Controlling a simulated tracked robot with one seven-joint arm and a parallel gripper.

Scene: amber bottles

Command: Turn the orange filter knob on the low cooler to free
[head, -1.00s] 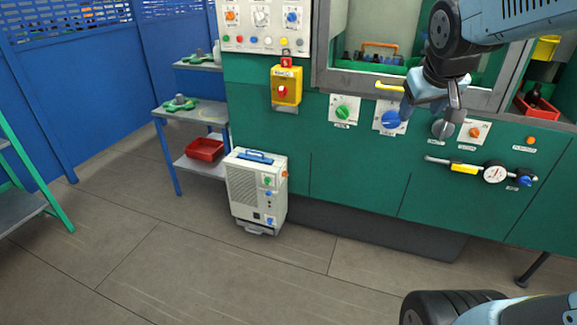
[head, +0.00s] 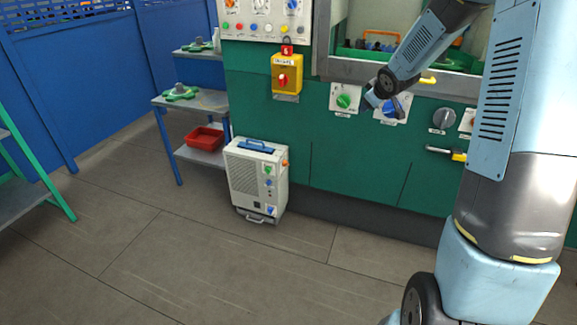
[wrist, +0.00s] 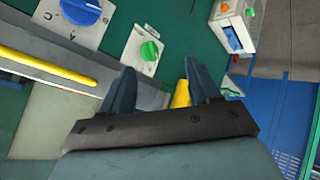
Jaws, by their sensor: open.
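The low cooler (head: 240,185) is a pale box standing on the floor against the green machine front. Its orange knob (head: 285,163) sticks out from the upper right side. Part of the cooler (wrist: 236,22) shows at the top of the wrist view, with the orange knob (wrist: 225,7) near the edge. The knob's setting is too small to read. My gripper (head: 371,99) is in front of the machine panel, above and to the right of the cooler and well apart from it. In the wrist view my gripper (wrist: 158,72) has its fingers spread, with nothing held.
A green knob (head: 344,101) and a blue knob (head: 392,108) are on the panel by my gripper. A yellow switch box (head: 286,75) sits above the cooler. A shelf with a red bin (head: 204,138) stands left of it. The floor in front is clear.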

